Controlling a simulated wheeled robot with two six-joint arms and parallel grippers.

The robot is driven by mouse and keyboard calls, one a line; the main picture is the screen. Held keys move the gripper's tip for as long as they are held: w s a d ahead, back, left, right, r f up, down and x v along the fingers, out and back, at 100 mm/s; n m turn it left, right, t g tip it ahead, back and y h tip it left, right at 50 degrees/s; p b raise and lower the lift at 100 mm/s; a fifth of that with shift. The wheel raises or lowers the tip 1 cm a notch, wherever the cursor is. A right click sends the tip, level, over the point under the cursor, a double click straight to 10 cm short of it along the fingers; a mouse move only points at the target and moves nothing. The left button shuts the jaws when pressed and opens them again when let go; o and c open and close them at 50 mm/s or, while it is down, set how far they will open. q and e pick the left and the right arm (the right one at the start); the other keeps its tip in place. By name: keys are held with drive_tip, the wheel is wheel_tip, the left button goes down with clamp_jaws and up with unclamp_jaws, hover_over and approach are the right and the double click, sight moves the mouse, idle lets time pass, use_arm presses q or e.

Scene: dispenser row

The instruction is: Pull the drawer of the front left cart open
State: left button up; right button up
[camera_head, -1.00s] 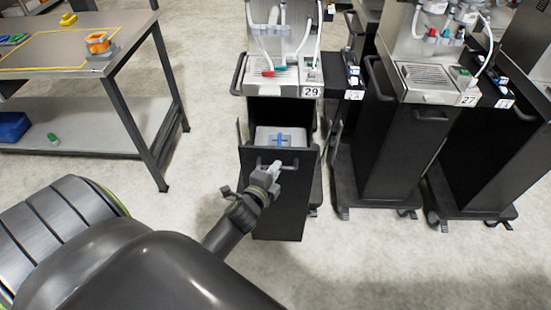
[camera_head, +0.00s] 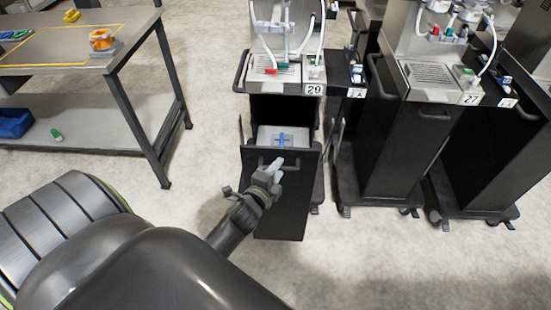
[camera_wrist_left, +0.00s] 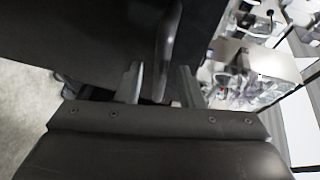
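The front left cart, labelled 29 (camera_head: 314,89), stands in the middle of the head view. Its drawer (camera_head: 285,210) is pulled out toward me, with its tall black front panel standing clear of the cart body. A grey container (camera_head: 267,137) with a blue item (camera_head: 282,139) shows inside the drawer. The drawer handle (camera_head: 266,161) is a dark bar on the panel's upper part. My left gripper (camera_head: 274,170) is at this handle. In the left wrist view, its two fingers (camera_wrist_left: 158,86) are apart, with the handle bar (camera_wrist_left: 164,45) between them and gaps showing. My right gripper is out of view.
Cart 27 (camera_head: 470,98) and other dark carts stand close on the right. A metal workbench (camera_head: 75,55) with a lower shelf is at the left. The floor (camera_head: 400,260) in front of the carts is clear.

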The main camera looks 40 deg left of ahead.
use_arm(q)
drive_tip(key=shift+s, duration=0.15)
drive_tip(key=p+v, duration=0.2)
drive_tip(key=v, duration=1.5)
drive_tip(key=shift+r, duration=0.15)
drive_tip(key=s+f+n+g+h, duration=0.1)
drive_tip(key=s+f+n+g, duration=0.3)
drive_tip(key=f, duration=0.9)
drive_tip(key=s+f+n+g, duration=0.3)
drive_tip(key=s+f+n, duration=0.1)
drive_tip(key=f, duration=1)
drive_tip(key=s+a+f+n+g, duration=0.2)
drive_tip(key=s+f+n+g, duration=0.5)
drive_tip(key=s+f, duration=0.6)
drive_tip(key=s+n, duration=0.1)
drive_tip(key=s, duration=0.3)
drive_tip(key=shift+f+g+h, duration=0.25)
drive_tip(key=shift+g+h, duration=0.05)
